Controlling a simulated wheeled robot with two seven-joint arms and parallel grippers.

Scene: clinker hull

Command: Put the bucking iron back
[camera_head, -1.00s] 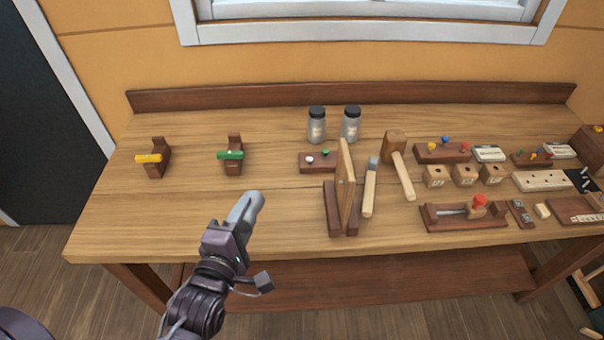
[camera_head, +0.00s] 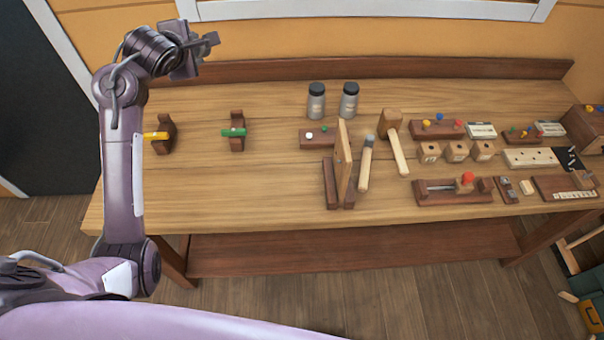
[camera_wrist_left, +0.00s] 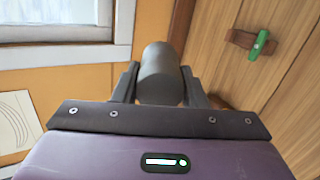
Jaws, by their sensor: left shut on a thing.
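My left gripper (camera_head: 203,44) is raised at the upper left in the head view, in front of the orange wall near the bench's back edge. In the left wrist view its fingers are shut on either side of a dark grey cylinder, which I take to be the bucking iron (camera_wrist_left: 160,74). In the head view the iron is hard to make out against the gripper. Below, on the bench (camera_head: 250,190), stand a wooden block with a yellow piece (camera_head: 156,135) and one with a green piece (camera_head: 233,132). My right gripper is not in view.
Two lidded jars (camera_head: 316,100) stand at the back middle. A wooden upright stand (camera_head: 342,165), a chisel-like tool (camera_head: 366,163) and a mallet (camera_head: 392,135) are in the middle. Several blocks and trays crowd the right. The bench's front left is clear.

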